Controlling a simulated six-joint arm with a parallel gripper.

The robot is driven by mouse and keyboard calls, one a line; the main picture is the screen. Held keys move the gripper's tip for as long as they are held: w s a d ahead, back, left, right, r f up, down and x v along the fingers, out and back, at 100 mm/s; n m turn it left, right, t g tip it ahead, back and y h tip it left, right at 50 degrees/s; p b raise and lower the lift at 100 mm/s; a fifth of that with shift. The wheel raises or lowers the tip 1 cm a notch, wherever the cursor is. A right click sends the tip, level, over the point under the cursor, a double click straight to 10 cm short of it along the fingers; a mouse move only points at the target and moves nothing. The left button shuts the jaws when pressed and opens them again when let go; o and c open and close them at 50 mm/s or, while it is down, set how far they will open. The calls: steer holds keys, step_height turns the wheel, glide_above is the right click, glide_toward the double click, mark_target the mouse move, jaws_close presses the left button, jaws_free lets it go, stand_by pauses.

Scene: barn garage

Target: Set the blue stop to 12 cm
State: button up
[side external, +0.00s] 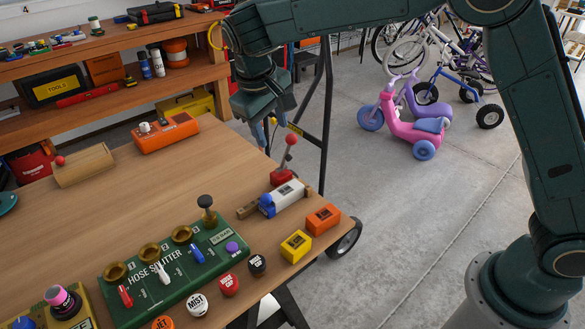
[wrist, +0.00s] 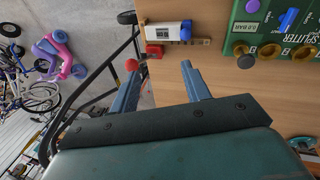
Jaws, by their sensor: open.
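The blue stop (side external: 267,204) sits at the left end of a white block with a dark label (side external: 289,194), on a wooden rail (side external: 246,212) near the table's right edge. The wrist view shows the blue stop (wrist: 186,30) beside the white block (wrist: 162,31). Any scale marks are too small to read. My gripper (side external: 274,125) is open and empty, above the table's far right edge and apart from the stop. In the wrist view, its two fingers (wrist: 160,75) point toward the rail area.
A red lever with a ball knob (side external: 291,141) stands just behind the rail, close to my gripper. The green hose splitter (side external: 190,275) lies left of the rail. Yellow (side external: 296,246) and orange (side external: 323,219) blocks lie in front.

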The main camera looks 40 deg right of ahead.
glide_toward(265, 196)
steer(key=a+v, duration=0.1)
steer(key=v, duration=0.4)
steer(key=shift+w+d+f+g+h, duration=0.1)
steer(key=shift+w+f+g+h, duration=0.2)
steer(key=shift+h, duration=0.1)
steer(key=shift+f, duration=0.15)
steer(key=x, duration=1.3)
steer(key=shift+w+d+f, duration=0.1)
steer(key=shift+f, duration=0.15)
